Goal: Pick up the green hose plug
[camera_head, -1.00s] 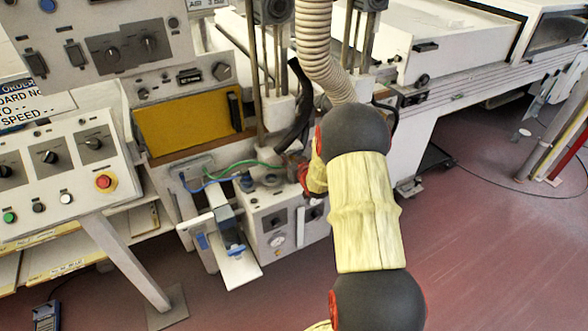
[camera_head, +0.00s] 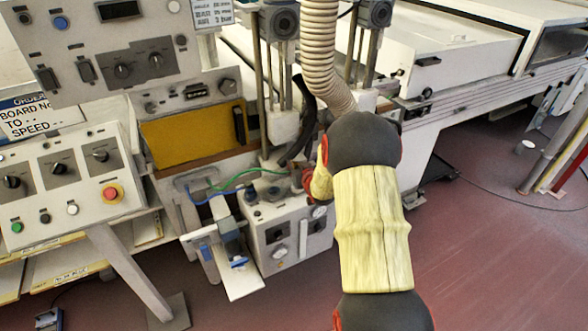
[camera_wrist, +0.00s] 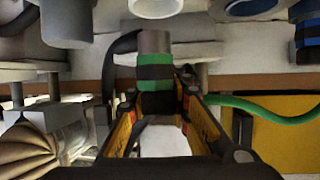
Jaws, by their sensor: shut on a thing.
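The green hose plug (camera_wrist: 154,58) is in the wrist view. It is a grey cylinder with green and black bands, upright in the picture. My gripper (camera_wrist: 158,100) is shut on it, with an orange-and-black finger on each side of its lower part. In the head view my arm covers most of the gripper and I cannot make out the plug. I cannot tell whether the plug touches anything besides the fingers.
A green hose (camera_wrist: 265,108) runs off right in the wrist view. In the head view, a white control box (camera_head: 290,232) stands by the gripper, with a yellow panel (camera_head: 190,138) behind and a ribbed duct (camera_head: 320,50) above. Red floor (camera_head: 480,240) is open at right.

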